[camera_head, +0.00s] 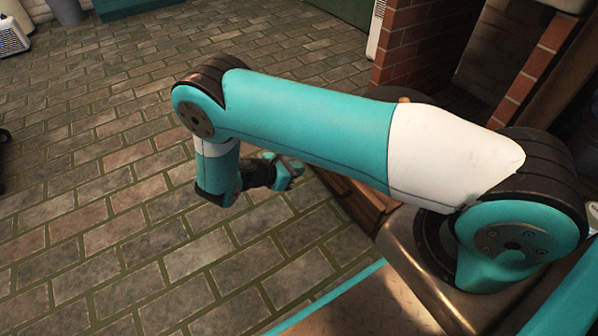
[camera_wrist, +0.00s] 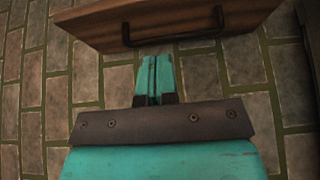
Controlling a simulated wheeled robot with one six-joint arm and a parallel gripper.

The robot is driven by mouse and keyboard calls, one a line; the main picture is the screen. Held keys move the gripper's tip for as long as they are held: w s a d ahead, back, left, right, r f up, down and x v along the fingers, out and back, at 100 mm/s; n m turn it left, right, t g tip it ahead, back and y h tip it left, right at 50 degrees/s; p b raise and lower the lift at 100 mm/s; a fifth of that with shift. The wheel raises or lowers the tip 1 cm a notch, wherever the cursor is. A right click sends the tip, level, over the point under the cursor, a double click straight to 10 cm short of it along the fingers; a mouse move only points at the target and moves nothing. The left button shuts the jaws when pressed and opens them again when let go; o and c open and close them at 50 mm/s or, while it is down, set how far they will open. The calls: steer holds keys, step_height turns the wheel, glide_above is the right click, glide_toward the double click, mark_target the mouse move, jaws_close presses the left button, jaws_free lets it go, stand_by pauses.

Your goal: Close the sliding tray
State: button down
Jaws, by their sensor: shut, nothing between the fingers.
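The sliding tray shows in the wrist view as a brown wooden front (camera_wrist: 185,14) with a dark bar handle (camera_wrist: 172,36), across the top of the picture. My gripper (camera_wrist: 154,62) is shut and empty, its teal fingers pointing at the lower edge of the front, below the handle. I cannot tell whether the fingertips touch the wood. In the head view my gripper (camera_head: 290,172) is beside a brown wooden piece (camera_head: 352,195), mostly hidden behind my arm. How far the tray is out cannot be told.
A brick pillar (camera_head: 408,42) stands at the upper right in the head view. The brick-paved floor (camera_head: 100,180) is open to the left. A white crate (camera_head: 12,38) sits in the far left corner.

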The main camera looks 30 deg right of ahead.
mark_target(321, 175)
steer(key=b+x, duration=0.1)
steer(key=x, duration=0.2)
steer(key=b+x, duration=0.2)
steer(key=x, duration=0.1)
steer(key=r+b+x, duration=0.1)
steer(key=b+x, duration=0.1)
steer(key=x, duration=0.1)
steer(key=shift+d+f, duration=0.25)
steer(key=shift+d, duration=0.35)
steer(key=shift+d+r, duration=0.2)
steer(key=shift+d, duration=0.45)
steer(key=shift+d, duration=0.15)
